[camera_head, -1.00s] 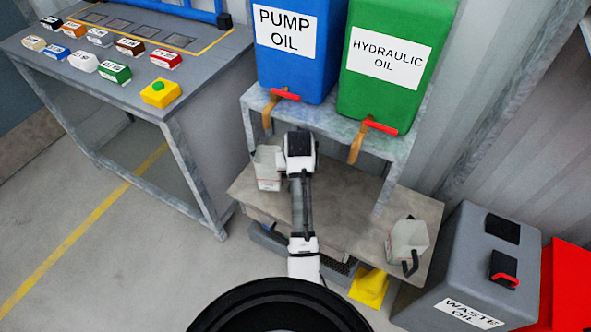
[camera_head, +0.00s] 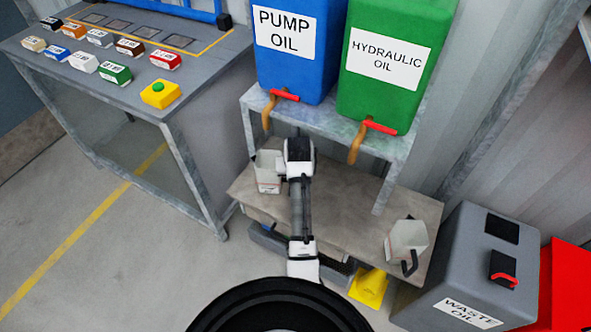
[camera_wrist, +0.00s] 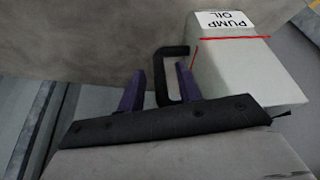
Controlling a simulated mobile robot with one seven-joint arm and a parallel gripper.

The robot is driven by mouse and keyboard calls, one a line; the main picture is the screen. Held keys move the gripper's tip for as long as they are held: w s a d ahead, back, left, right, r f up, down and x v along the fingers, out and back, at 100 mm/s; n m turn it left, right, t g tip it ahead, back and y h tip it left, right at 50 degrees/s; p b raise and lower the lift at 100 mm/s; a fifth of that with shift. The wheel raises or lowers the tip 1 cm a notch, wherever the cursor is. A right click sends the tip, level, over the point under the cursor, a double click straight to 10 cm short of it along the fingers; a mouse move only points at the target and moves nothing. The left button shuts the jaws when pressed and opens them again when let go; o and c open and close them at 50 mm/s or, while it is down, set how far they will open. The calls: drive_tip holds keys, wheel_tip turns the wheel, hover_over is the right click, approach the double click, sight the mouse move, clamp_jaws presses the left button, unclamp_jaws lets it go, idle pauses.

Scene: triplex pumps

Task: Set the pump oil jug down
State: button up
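The pump oil jug (camera_head: 268,178), off-white with a label, stands on the left end of the low bench (camera_head: 345,190), below the blue pump oil tank (camera_head: 290,65). In the wrist view the jug (camera_wrist: 245,75) shows its PUMP OIL label and a black handle (camera_wrist: 163,85). My gripper (camera_wrist: 160,70) has its two purple fingers on either side of the handle, with a gap visible on the left, so it is open around it. In the head view my arm's wrist hides the fingers.
A second jug (camera_head: 406,238) stands at the bench's right end. The green hydraulic oil tank (camera_head: 385,65) is on the shelf above. The waste oil bin (camera_head: 470,260) is at right. A button table (camera_head: 205,75) is at left. The bench middle is clear.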

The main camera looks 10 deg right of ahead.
drive_tip(key=v, duration=1.2)
drive_tip(key=shift+b, duration=0.3)
drive_tip(key=shift+r, duration=0.1)
